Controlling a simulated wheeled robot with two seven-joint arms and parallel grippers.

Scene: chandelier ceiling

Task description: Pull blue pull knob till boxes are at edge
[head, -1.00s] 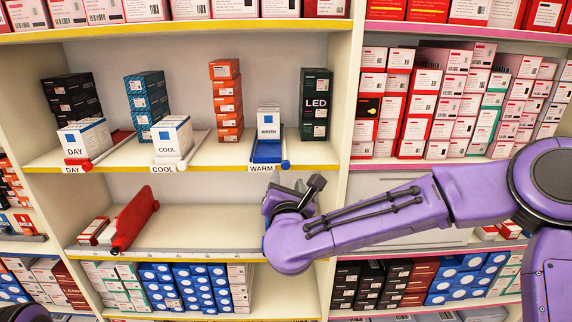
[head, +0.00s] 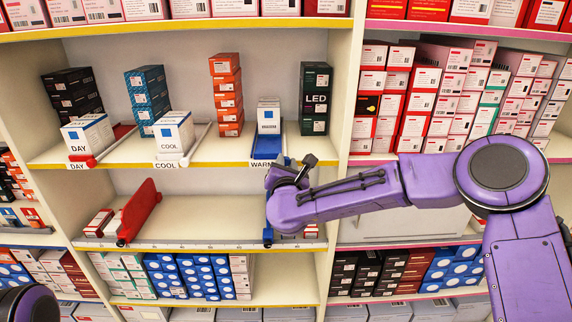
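On the middle shelf, the blue pusher tray (head: 266,146) above the WARM label (head: 263,166) bears a stack of white boxes (head: 268,118) near its front. The tray's right front end, where its knob sits, is largely hidden by my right gripper. On the lower shelf, a blue divider (head: 267,236) shows its front end below my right wrist; the rest is hidden. My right gripper (head: 305,165) is in front of the middle shelf's edge, right of the WARM label. Its dark fingers are small and overlapped, so its opening is unclear. My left gripper is out of view.
DAY boxes (head: 88,134) and COOL boxes (head: 174,132) stand left on the same shelf. Dark green LED boxes (head: 316,100) stand behind to the right. A red divider (head: 139,211) stands on the lower shelf. An upright panel (head: 340,110) separates the right bay.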

